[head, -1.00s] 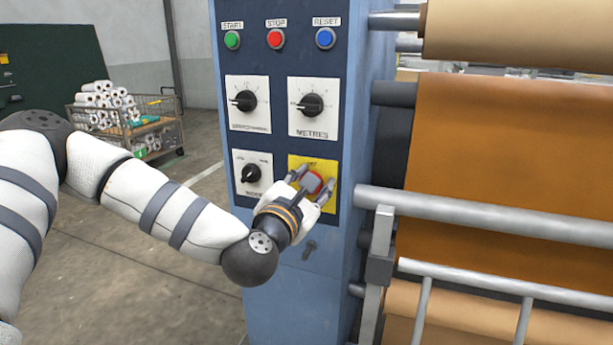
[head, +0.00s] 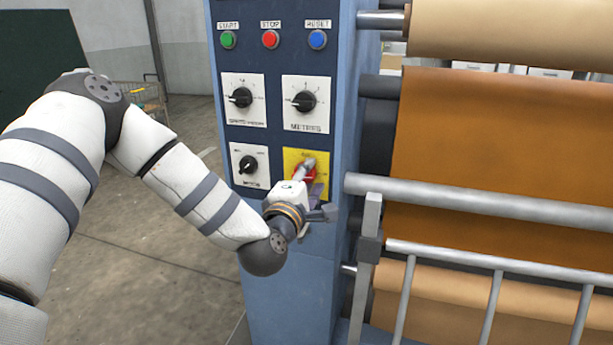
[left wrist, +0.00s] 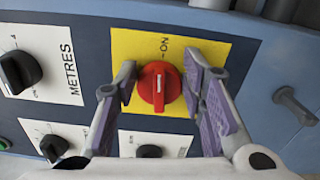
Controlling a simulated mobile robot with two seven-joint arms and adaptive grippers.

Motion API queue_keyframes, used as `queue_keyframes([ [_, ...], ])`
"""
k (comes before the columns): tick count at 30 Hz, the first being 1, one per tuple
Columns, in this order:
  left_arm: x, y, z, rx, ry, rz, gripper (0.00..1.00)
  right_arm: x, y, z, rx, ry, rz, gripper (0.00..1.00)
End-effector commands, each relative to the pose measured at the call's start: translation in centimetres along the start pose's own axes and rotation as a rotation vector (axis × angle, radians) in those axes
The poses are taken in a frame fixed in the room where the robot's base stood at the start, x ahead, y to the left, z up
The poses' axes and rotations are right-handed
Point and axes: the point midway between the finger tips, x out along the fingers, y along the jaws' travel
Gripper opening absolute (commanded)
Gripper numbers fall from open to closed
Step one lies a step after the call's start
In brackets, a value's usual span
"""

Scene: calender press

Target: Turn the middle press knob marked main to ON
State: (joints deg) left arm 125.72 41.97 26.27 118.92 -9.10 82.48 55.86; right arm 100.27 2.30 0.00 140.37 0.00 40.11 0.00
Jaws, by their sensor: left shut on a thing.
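The red knob (head: 297,173) sits on a yellow plate (head: 291,155) at the lower right of the press panel. In the left wrist view the red knob (left wrist: 159,84) lies between my two purple-padded fingers, its ridge running roughly up and down the picture, in line with the word ON above it. I cannot read a "main" mark. My left gripper (head: 311,178) is shut on the red knob, one finger above it and one below in the head view, partly hiding it. My right gripper is not in view.
Black knobs on white plates sit nearby: METRES (head: 304,101), one at upper left (head: 240,97) and a mode knob (head: 248,165). START, STOP and RESET buttons (head: 270,39) are above. Rollers with brown web (head: 480,150) and a grey rail (head: 460,200) stand to the right.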

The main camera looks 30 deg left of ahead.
Motion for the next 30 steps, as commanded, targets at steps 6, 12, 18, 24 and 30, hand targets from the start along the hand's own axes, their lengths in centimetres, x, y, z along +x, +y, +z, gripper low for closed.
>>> queue_keyframes([
  [6, 0.19, 0.68, -0.02, 0.092, 0.004, 0.02, 0.09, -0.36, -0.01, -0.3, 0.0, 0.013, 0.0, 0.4],
  [12, 0.21, 0.61, -0.09, 0.135, 0.006, 0.021, 0.09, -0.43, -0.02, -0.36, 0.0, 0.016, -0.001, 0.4],
  [18, 0.22, 0.61, -0.1, 0.148, 0.006, 0.021, 0.09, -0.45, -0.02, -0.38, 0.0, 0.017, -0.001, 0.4],
  [24, 0.22, 0.64, -0.09, 0.147, 0.006, 0.022, 0.09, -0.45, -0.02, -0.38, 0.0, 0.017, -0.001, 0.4],
  [30, 0.21, 0.6, -0.08, 0.146, 0.006, 0.021, 0.58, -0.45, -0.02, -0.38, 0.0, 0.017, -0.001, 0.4],
])
